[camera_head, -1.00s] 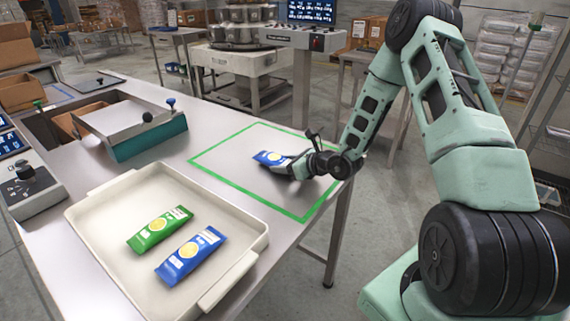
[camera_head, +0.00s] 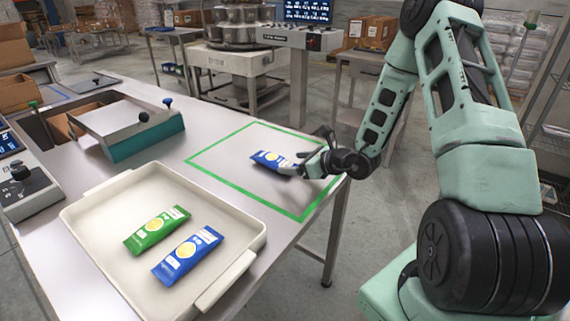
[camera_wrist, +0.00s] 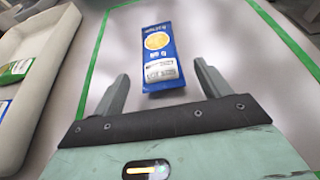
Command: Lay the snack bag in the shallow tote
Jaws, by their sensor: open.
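A blue snack bag (camera_head: 270,160) with a yellow round print lies flat on the table inside a green taped outline. In the wrist view the bag (camera_wrist: 158,58) lies ahead of my gripper, its near end just reaching between the fingertips. My gripper (camera_head: 303,160) is open and low over the table at the bag's right end; the fingers (camera_wrist: 160,80) stand apart on either side, with nothing held. The shallow cream tote (camera_head: 92,205) stands at the front left of the table. A green bag (camera_head: 156,229) and another blue bag (camera_head: 187,255) lie in it.
The green outline (camera_head: 222,182) encloses otherwise bare table. Bare tabletop separates it from the tote. A teal-fronted metal unit (camera_head: 147,138) stands behind the tote, and a grey control box (camera_head: 27,188) is at the far left.

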